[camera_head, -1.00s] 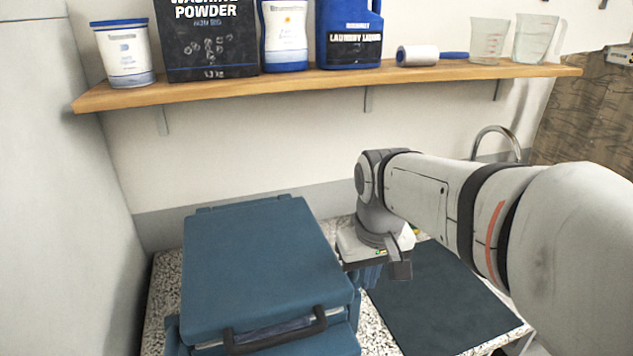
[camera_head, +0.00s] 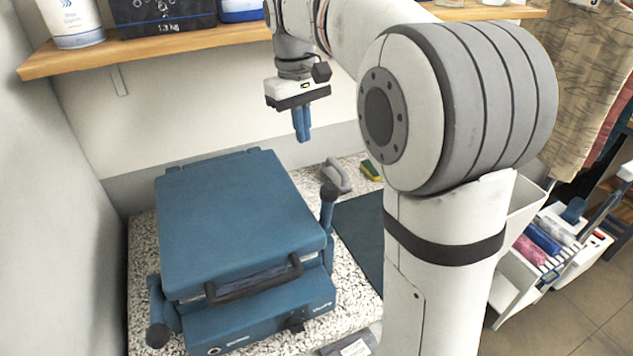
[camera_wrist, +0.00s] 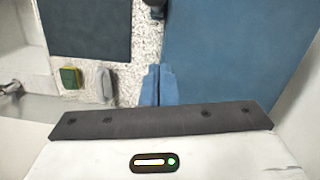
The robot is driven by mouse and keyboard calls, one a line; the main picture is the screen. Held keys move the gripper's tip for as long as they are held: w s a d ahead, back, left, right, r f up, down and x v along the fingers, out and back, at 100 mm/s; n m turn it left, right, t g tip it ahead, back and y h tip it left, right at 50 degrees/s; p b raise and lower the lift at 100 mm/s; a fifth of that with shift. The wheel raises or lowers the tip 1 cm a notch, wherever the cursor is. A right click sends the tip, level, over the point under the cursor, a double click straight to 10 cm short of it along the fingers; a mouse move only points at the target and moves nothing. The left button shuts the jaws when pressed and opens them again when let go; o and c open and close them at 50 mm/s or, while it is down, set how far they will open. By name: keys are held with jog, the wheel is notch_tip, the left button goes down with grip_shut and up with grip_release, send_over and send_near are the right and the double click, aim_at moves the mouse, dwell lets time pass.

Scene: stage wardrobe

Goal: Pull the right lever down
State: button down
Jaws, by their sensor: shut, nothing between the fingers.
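A blue press (camera_head: 235,225) with a closed flat lid and a dark front handle (camera_head: 255,280) sits on the speckled counter. Its right lever (camera_head: 327,215) stands upright at the lid's right side, with a dark knob on top. The left lever (camera_head: 156,315) points down, its knob low at the front left. My gripper (camera_head: 303,138) is shut and empty, pointing down in the air above and behind the right lever, not touching it. In the wrist view, its blue fingers (camera_wrist: 158,85) show beside the lid (camera_wrist: 235,60), and a dark knob (camera_wrist: 154,4) shows at the top edge.
A dark mat (camera_head: 360,235) lies right of the press. A grey-handled brush (camera_head: 337,175) and a yellow-green sponge (camera_head: 371,171) lie behind it. A wooden shelf (camera_head: 150,48) with laundry products hangs above. A white caddy (camera_head: 530,270) stands at the right.

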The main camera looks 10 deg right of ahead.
aim_at(327, 211)
jog(key=s+d+f+p, duration=0.2)
jog(key=s+f, duration=0.2)
jog(key=f, duration=0.6)
jog(key=shift+s+f, duration=0.15)
jog(key=shift+f, duration=0.15)
jog(key=shift+d, duration=0.1)
